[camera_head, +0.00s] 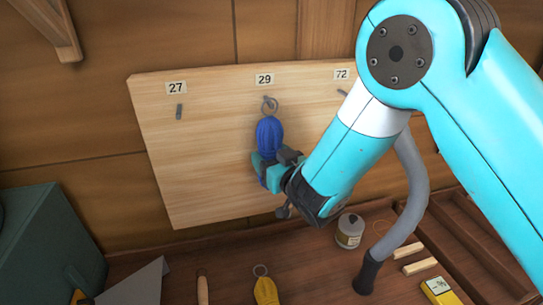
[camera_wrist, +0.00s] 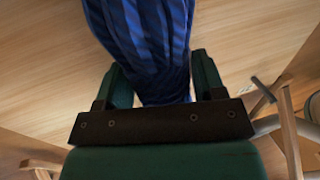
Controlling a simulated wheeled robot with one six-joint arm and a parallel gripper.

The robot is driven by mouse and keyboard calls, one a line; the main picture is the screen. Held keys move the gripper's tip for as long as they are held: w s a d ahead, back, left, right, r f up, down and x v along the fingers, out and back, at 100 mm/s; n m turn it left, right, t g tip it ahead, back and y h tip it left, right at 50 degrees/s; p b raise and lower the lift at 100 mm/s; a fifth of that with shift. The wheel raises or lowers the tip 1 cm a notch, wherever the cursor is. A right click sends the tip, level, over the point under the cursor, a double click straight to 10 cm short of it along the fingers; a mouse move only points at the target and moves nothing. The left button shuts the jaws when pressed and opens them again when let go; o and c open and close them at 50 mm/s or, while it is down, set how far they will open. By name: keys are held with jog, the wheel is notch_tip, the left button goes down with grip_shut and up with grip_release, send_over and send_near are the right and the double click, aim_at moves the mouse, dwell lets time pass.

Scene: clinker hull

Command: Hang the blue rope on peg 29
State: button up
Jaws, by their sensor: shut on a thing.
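The blue rope (camera_head: 269,135) is a bundled hank with a ring (camera_head: 271,104) at its top. My gripper (camera_head: 268,172) is shut on its lower part and holds it upright in front of the pale wooden board (camera_head: 200,190). The ring shows at peg 29 (camera_head: 266,100), under the label 29 (camera_head: 264,79); I cannot tell whether it is around the peg or only in front of it. In the wrist view the blue rope (camera_wrist: 150,45) lies between my gripper's two fingers (camera_wrist: 158,82), its top out of frame.
Peg 27 (camera_head: 179,112) at left is empty; the peg under label 72 (camera_head: 342,75) is partly hidden by my arm. A dark green box (camera_head: 45,245) stands at left.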

dwell(0.3)
jog(key=o, duration=1.1)
jog(key=shift+s+f+b, duration=0.1)
jog(key=shift+b, duration=0.2)
